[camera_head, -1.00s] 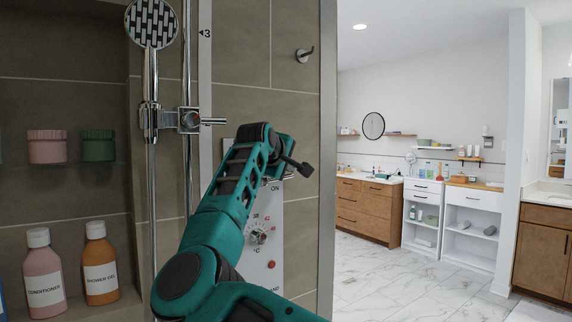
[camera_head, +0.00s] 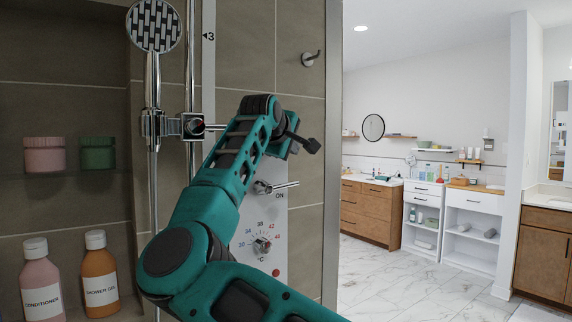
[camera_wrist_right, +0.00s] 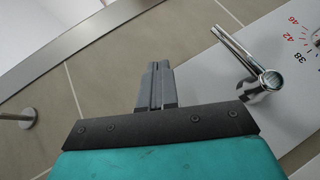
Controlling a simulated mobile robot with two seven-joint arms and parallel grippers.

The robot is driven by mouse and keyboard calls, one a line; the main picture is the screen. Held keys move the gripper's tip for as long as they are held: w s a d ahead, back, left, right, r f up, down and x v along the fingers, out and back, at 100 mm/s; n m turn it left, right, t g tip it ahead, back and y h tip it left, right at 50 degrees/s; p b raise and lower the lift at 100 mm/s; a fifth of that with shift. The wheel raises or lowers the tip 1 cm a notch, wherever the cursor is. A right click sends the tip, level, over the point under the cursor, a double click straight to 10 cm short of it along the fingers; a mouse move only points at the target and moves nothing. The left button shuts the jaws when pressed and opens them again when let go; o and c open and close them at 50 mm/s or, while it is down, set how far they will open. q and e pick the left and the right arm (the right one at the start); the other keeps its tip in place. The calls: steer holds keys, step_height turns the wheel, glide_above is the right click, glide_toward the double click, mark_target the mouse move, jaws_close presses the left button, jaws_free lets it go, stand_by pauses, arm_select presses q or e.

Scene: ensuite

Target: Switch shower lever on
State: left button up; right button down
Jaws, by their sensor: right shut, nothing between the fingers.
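That gripper's grey fingers are shut together and empty. In the head view my right arm's teal wrist hangs just above the lever, and its fingers are hidden or hard to make out. My left gripper does not show.
A temperature dial (camera_head: 262,245) sits lower on the panel. The hand shower (camera_head: 154,27) and its rail stand left of my arm. Bottles (camera_head: 100,278) and jars (camera_head: 45,155) fill the left niche. A wall hook (camera_head: 311,58) is up right.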

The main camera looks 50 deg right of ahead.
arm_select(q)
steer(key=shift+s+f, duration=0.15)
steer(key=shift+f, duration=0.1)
arm_select(e)
steer(key=s+a+r, duration=0.1)
steer(key=s+r, duration=0.3)
steer(key=r, duration=0.2)
steer(key=shift+s+a, duration=0.2)
steer(key=shift+a, duration=0.05)
